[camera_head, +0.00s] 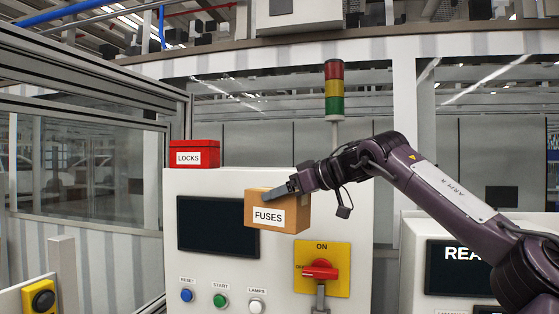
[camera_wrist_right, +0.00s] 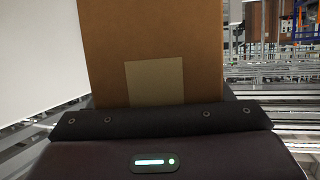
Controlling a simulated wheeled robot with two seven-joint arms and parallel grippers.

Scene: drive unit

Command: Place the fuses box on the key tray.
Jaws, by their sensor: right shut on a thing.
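The fuses box (camera_head: 278,211) is a brown cardboard box with a white FUSES label. It is held in front of the upper part of the white cabinet, over the right edge of its dark screen. My right gripper (camera_head: 280,190) is shut on the box, reaching in from the right at its top. In the right wrist view the box (camera_wrist_right: 150,45) fills the middle above the gripper (camera_wrist_right: 155,108). My left gripper is not in view. I cannot make out a key tray in either view.
A red LOCKS box (camera_head: 195,153) stands on top of the white cabinet (camera_head: 225,272) at the left. A red rotary switch (camera_head: 320,269) on a yellow plate is below right of the fuses box. A signal tower (camera_head: 334,90) rises behind. The cabinet top between LOCKS box and gripper looks clear.

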